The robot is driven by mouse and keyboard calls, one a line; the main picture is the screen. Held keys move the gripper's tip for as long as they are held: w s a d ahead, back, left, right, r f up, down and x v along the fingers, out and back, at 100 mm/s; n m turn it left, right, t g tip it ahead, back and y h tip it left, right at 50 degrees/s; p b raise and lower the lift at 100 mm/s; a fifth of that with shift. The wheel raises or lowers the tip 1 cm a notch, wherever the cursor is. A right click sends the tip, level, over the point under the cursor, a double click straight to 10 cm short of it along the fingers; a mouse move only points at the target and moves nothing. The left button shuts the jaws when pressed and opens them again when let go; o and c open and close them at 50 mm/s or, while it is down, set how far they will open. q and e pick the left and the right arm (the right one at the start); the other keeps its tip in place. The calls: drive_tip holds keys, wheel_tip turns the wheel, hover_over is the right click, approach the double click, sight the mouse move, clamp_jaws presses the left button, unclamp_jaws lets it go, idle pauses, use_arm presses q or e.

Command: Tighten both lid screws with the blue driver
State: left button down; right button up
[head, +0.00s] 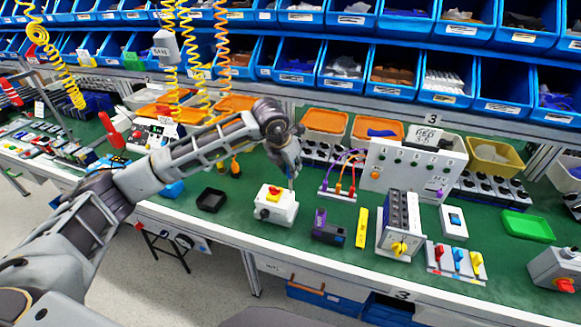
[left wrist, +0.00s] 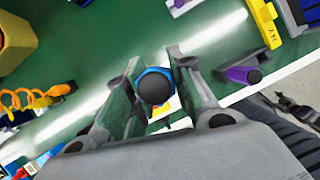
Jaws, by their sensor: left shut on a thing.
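My left gripper (head: 289,172) is above the right rear part of a white switch box (head: 275,209). In the left wrist view the fingers (left wrist: 157,86) are shut around the blue driver (left wrist: 155,87), seen end-on with a round black cap. In the head view the driver is mostly hidden by the gripper, and a thin shaft seems to point down at the box. I cannot tell whether its tip touches a screw. The lid screws are too small or hidden. My right gripper is out of view.
A small black tray (head: 211,200) lies left of the box. A purple and dark tool (head: 327,229) and a yellow block (head: 362,228) lie to its right. Farther right stands a grey module rack (head: 399,224). A white panel with cables (head: 410,168) stands behind.

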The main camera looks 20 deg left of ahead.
use_arm(q)
drive_tip(key=shift+d, duration=0.1)
drive_tip(key=shift+n+y+b, duration=0.7)
drive_tip(key=shift+n+y, duration=0.1)
drive_tip(key=shift+n, duration=1.2)
drive_tip(key=shift+n+y+b, duration=0.35)
drive_tip(key=shift+n+y, duration=0.25)
drive_tip(key=shift+n, duration=1.3)
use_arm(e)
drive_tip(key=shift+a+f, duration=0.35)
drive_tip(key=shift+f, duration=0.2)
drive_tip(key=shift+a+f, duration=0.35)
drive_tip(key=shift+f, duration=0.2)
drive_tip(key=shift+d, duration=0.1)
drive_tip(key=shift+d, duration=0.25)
